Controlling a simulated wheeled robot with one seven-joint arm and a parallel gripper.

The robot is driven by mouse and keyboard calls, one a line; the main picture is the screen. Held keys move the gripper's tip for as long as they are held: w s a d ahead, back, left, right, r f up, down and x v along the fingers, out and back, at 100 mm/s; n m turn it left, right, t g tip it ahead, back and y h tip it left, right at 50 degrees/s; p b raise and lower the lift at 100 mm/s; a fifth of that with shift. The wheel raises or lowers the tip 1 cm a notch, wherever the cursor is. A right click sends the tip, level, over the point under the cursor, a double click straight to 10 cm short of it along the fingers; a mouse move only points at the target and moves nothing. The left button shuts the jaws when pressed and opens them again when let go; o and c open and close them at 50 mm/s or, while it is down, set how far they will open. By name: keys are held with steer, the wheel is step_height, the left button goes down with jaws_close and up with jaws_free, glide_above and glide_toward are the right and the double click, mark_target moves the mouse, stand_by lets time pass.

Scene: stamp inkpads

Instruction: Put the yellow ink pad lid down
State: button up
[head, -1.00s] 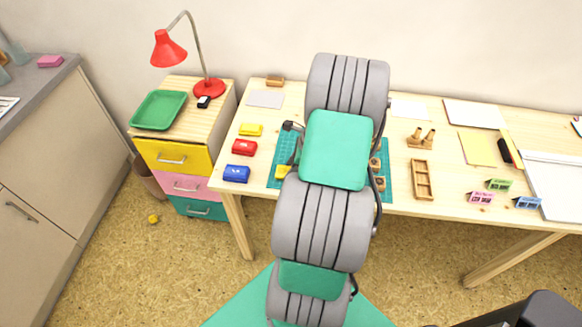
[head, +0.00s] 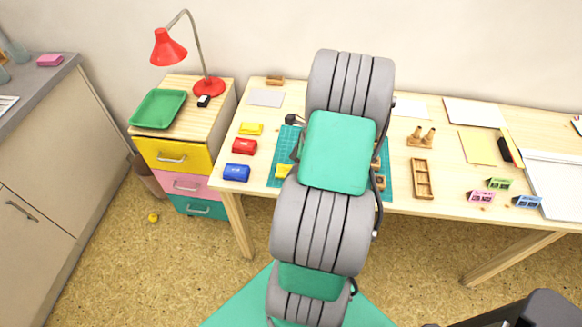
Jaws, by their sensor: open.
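A small yellow piece (head: 284,171), which looks like the yellow ink pad lid, lies at the front left of the green cutting mat (head: 285,143), partly hidden by my arm. A yellow ink pad (head: 251,129) is at the back of a column on the left of the desk, behind a red pad (head: 244,146) and a blue pad (head: 237,173). My gripper (head: 296,152) is open, behind and above the yellow piece, apart from it as far as I can tell. My arm hides most of the gripper and the middle of the mat.
A red lamp (head: 209,87) and green tray (head: 158,109) stand on the drawer cabinet at left. Bare desk lies around the ink pads.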

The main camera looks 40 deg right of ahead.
steer(key=v, duration=1)
steer(key=w+a+r+n+h, duration=0.15)
steer(key=a+r+n, duration=0.25)
steer(key=a+n, duration=0.4)
steer(key=w+a+r+n, duration=0.3)
steer(key=a+n, duration=0.3)
steer(key=a, duration=0.4)
steer(key=s+a+r+n, duration=0.1)
steer(key=s+a+n, duration=0.1)
steer(key=a+n, duration=0.4)
steer(key=s+a+r+n+h, duration=0.1)
steer(key=s+a+r+n, duration=0.1)
steer(key=a+n, duration=0.5)
steer(key=shift+s+n, duration=0.8)
steer(key=shift+r, duration=0.1)
